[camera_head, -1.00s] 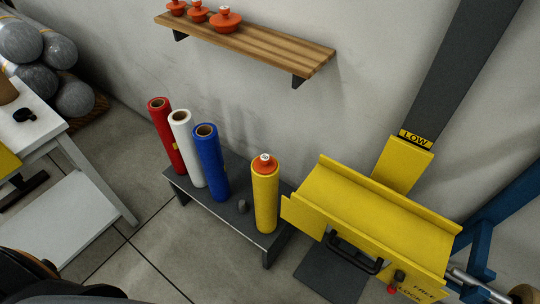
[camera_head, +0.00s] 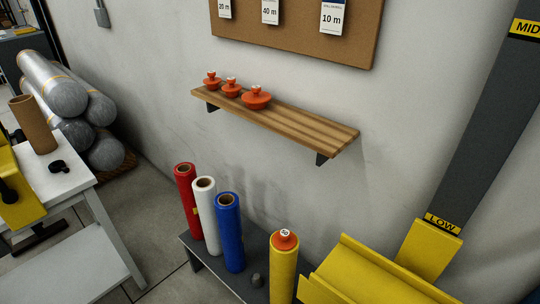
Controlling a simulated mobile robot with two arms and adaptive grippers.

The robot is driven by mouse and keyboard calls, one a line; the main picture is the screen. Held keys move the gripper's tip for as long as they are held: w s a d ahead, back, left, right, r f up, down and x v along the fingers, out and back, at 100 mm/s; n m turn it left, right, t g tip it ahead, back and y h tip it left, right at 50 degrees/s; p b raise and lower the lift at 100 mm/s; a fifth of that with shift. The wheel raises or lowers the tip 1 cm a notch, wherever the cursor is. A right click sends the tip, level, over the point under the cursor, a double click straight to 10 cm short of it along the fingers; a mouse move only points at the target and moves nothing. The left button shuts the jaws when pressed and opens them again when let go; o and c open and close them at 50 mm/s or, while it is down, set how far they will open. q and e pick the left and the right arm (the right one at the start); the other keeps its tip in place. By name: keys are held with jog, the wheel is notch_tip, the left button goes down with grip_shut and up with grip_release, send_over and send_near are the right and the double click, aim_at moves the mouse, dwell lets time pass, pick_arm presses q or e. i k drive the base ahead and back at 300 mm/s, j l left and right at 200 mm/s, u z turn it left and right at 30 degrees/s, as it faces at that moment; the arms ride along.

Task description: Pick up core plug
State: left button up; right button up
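Several orange core plugs are in view. A small one (camera_head: 211,82), a middle one (camera_head: 231,88) and a larger one (camera_head: 256,97) stand in a row at the left end of the wooden wall shelf (camera_head: 300,126). Another orange plug (camera_head: 285,240) sits in the top of the yellow roll (camera_head: 284,270) on the low dark bench (camera_head: 238,284). Neither of my grippers shows in this view.
Red (camera_head: 187,200), white (camera_head: 206,214) and blue (camera_head: 229,234) rolls with open cores stand on the bench. A yellow cradle (camera_head: 375,278) is at lower right. A white table (camera_head: 75,168) with a cardboard tube (camera_head: 34,125) is at left. The shelf's right part is bare.

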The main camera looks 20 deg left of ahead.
aim_at(255, 100)
jog(key=u, duration=2.15)
jog(key=i+z, duration=0.3)
jog(key=i, duration=0.25)
jog(key=i+j+z, duration=0.3)
jog(key=i, duration=0.2)
jog(key=i+l, duration=0.05)
jog(key=l, duration=0.05)
